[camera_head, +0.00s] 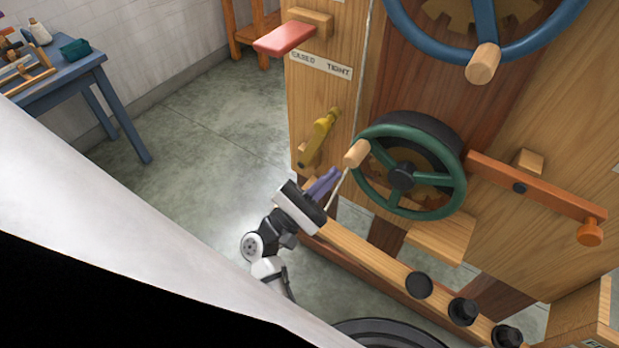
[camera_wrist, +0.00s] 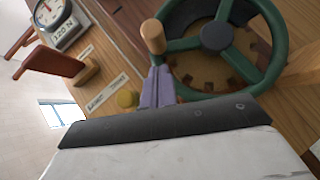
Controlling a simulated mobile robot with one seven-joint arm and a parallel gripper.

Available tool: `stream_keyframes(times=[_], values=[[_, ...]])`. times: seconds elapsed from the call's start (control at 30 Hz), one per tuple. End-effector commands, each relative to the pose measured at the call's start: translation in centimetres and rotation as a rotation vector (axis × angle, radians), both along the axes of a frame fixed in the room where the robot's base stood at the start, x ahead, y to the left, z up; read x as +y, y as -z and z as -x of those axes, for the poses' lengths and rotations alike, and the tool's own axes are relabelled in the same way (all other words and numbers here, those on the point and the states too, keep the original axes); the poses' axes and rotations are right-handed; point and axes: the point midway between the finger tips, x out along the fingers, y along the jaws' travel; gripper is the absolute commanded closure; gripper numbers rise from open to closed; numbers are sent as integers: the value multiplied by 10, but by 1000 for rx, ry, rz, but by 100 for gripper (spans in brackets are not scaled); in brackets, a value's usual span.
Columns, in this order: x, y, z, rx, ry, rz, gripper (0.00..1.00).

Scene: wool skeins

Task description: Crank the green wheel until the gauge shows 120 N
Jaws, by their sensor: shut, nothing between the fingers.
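The green wheel (camera_head: 461,186) is mounted upright on the wooden machine's front. Its pale wooden crank handle (camera_head: 357,153) is at the rim's upper left. My gripper (camera_head: 332,173) is shut and empty, with its purple fingers just below and left of the handle. In the wrist view the shut fingertips (camera_wrist: 157,70) appear just under the handle (camera_wrist: 152,36), with the green wheel (camera_wrist: 268,82) to the right. I cannot tell whether they touch the handle. The round gauge (camera_wrist: 48,14) is at the upper left, over a "120 N" label (camera_wrist: 64,34); its reading is too small to tell.
A blue wheel (camera_head: 556,40) with a wooden handle is above. A yellow lever (camera_head: 322,135) and a red-ended lever (camera_head: 285,38) are to the left. An orange lever (camera_head: 535,185) extends right. A wooden beam with black knobs (camera_head: 419,285) runs below. Open floor lies left.

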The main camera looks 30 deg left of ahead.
Motion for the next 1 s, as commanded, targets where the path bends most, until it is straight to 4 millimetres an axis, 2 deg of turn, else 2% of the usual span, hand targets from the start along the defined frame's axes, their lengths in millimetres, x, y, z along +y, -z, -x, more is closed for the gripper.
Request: stream_keyframes(times=[0.03, 0.2, 0.7, 1.0], values=[[-4, -12, 2, 1, -2, 1, 100], [-12, -24, 2, 1, -2, 2, 100], [-15, -25, 2, 1, -1, -3, 100], [-16, -30, 1, -6, 3, -89, 100]])
